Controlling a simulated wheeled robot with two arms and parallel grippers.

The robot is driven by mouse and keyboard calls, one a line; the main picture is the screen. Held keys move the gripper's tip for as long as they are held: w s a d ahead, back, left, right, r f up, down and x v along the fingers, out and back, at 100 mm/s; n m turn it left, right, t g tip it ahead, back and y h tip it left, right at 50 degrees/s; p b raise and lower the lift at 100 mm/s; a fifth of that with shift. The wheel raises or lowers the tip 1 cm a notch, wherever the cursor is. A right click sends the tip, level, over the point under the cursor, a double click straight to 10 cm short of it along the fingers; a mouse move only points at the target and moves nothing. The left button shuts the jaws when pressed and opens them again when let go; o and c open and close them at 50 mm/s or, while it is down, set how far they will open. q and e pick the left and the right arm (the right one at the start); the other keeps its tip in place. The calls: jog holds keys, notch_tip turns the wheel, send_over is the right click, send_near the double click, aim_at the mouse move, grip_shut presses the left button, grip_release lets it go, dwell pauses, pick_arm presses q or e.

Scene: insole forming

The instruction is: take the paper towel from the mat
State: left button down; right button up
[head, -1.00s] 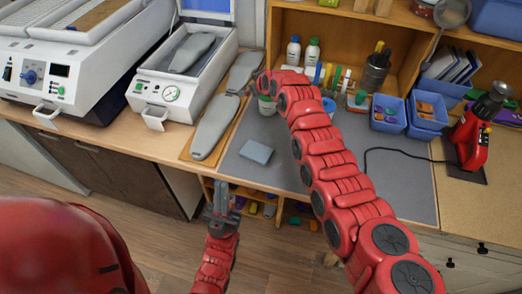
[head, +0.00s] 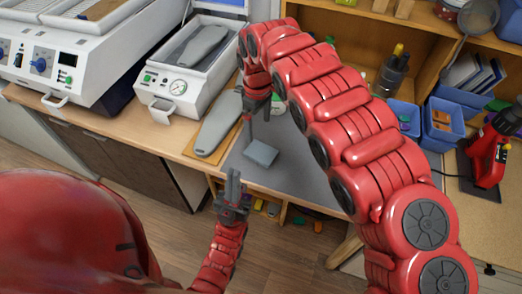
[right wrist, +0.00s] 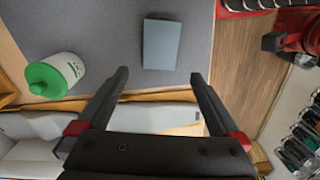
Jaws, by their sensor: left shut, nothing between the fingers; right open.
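The paper towel is a blue-grey folded square (head: 261,153) on the grey mat (head: 293,165), near its front left part. It also shows in the right wrist view (right wrist: 162,45), flat and whole, just beyond the fingertips. My right gripper (head: 250,122) points down above the towel's far left side in the head view. In the right wrist view (right wrist: 160,76) its fingers are spread, with nothing between them. My left gripper (head: 233,180) is shut and empty, in front of the table edge, lower left of the towel.
A white jar with a green lid (right wrist: 55,77) stands on the mat, left of the towel in the right wrist view. A grey insole form (head: 220,122) lies on a board left of the mat. Blue bins (head: 442,122) and a red heat tool (head: 490,150) are at the right.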

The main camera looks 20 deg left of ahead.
jog(key=p, duration=0.2)
send_over(258, 150)
notch_tip(258, 150, down, 6)
jog(key=shift+d+r, duration=0.1)
jog(key=shift+r, duration=0.1)
jog(key=shift+s+f+p, duration=0.1)
jog(key=shift+f+p, duration=0.45)
jog(key=f+p, duration=0.1)
jog(key=f, duration=0.2)
jog(key=shift+a, duration=0.2)
jog(key=shift+f, duration=0.55)
jog(key=shift+d, duration=0.1)
jog(key=c, duration=1.1)
jog(key=shift+r, duration=0.1)
